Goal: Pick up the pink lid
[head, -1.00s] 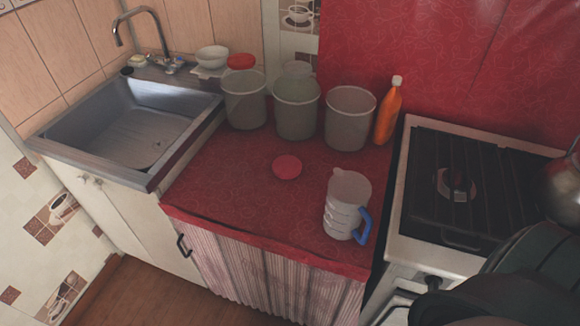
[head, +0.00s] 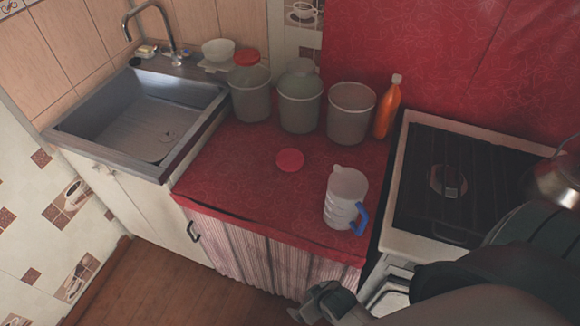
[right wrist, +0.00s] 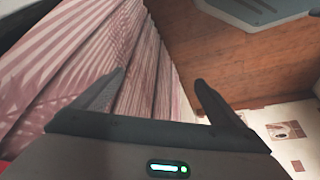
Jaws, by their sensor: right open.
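The pink lid (head: 290,160) is a flat round disc. It lies alone on the red oilcloth counter (head: 235,165), in front of the buckets, in the head view. My right gripper (head: 318,296) is at the bottom of the head view, in front of the counter's curtained front and below the counter top, well apart from the lid. In the right wrist view its two fingers (right wrist: 160,85) are spread with nothing between them. That view shows the striped curtain (right wrist: 110,50) and the floor, not the lid. My left gripper is not in view.
A clear measuring jug (head: 345,195) with a blue handle stands right of the lid. Several grey buckets (head: 300,105) and an orange bottle (head: 387,108) stand behind. A stove (head: 450,190) is at right, a sink (head: 140,125) at left. The counter around the lid is clear.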

